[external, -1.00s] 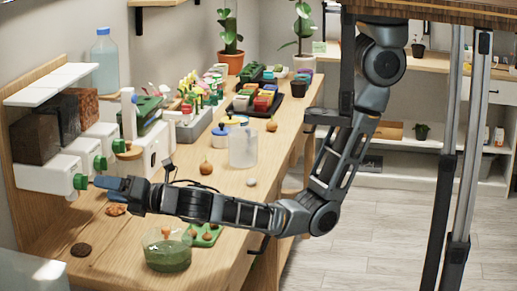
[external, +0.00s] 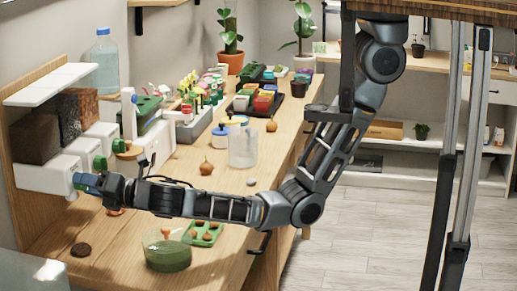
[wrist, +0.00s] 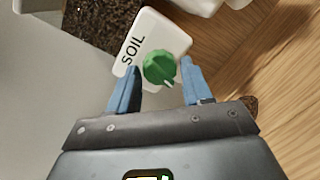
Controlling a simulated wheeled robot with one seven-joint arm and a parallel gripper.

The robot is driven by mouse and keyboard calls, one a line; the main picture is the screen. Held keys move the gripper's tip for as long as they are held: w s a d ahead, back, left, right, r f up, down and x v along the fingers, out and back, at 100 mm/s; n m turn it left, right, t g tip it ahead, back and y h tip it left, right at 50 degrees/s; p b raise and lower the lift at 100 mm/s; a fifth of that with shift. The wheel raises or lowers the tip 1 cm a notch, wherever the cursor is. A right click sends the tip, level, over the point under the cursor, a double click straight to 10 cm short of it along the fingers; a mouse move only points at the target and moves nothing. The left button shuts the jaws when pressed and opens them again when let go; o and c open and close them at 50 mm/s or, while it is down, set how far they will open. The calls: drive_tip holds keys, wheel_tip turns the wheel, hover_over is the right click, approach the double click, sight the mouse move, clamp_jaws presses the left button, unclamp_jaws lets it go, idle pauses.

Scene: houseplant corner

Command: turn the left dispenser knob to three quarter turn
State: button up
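The left dispenser has a white body (external: 45,172) under a dark soil block (external: 35,138). In the wrist view its white face (wrist: 150,36) reads "SOIL". Its round green knob (wrist: 160,68) has a ridge across it and a small pale mark at its lower edge. My gripper (wrist: 159,66) is open, with one blue finger on each side of the knob and a visible gap to each. In the external view my gripper (external: 88,182) is at the left dispenser's front and partly covers the green knob (external: 77,180).
Two more dispensers with green knobs (external: 100,163) stand to the right. A clear jar (external: 243,146) stands farther back.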

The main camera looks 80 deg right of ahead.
drive_tip(key=c, duration=0.7)
drive_tip(key=shift+r+m+g+y+b, duration=0.1)
drive_tip(key=shift+m+g+y+b, duration=0.2)
drive_tip(key=shift+m+b, duration=2.1)
drive_tip(key=shift+r+m+g+y+b, duration=0.1)
drive_tip(key=shift+m+g+y+b, duration=0.45)
drive_tip(key=shift+m, duration=3.45)
drive_tip(key=shift+t+h+b, duration=0.25)
drive_tip(key=shift+b, duration=0.1)
